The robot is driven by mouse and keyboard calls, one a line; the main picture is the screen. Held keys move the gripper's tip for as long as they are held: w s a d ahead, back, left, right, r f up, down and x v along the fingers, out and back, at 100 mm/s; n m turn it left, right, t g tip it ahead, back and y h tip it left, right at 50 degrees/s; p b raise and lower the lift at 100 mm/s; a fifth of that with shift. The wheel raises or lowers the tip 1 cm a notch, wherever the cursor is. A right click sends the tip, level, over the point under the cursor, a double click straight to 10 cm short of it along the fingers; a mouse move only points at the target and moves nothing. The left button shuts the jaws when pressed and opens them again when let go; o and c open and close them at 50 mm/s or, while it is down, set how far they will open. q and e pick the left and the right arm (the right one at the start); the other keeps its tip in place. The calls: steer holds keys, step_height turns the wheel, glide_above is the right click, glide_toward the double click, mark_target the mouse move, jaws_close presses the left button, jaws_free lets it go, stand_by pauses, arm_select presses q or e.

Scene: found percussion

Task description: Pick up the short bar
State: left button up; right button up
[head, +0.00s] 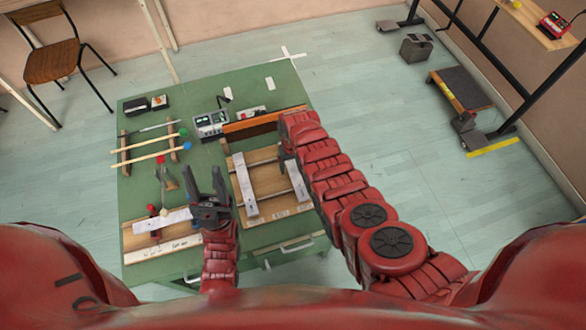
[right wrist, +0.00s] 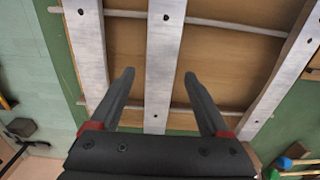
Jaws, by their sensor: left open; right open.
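Pale metal bars lie across rails on a wooden frame (head: 267,161) on the green table. The head view shows a left bar (head: 244,190) and a right bar (head: 299,182). The right wrist view shows three bars: a left one (right wrist: 88,50), a middle one (right wrist: 162,60) and a slanted right one (right wrist: 288,75). I cannot tell for sure which is the short bar. My right gripper (right wrist: 158,92) is open above the frame, with the middle bar showing between its fingers and nothing held. My left gripper (head: 208,184) is open and empty, left of the frame.
Left of the frame stand another wooden stand (head: 185,244) with a pale plate (head: 160,222), and mallets (head: 150,157) on a rack. A grey device (head: 210,124) and an orange-brown board (head: 262,128) are further back.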

jaws_close()
steer(key=shift+r, duration=0.15)
stand_by(0.5)
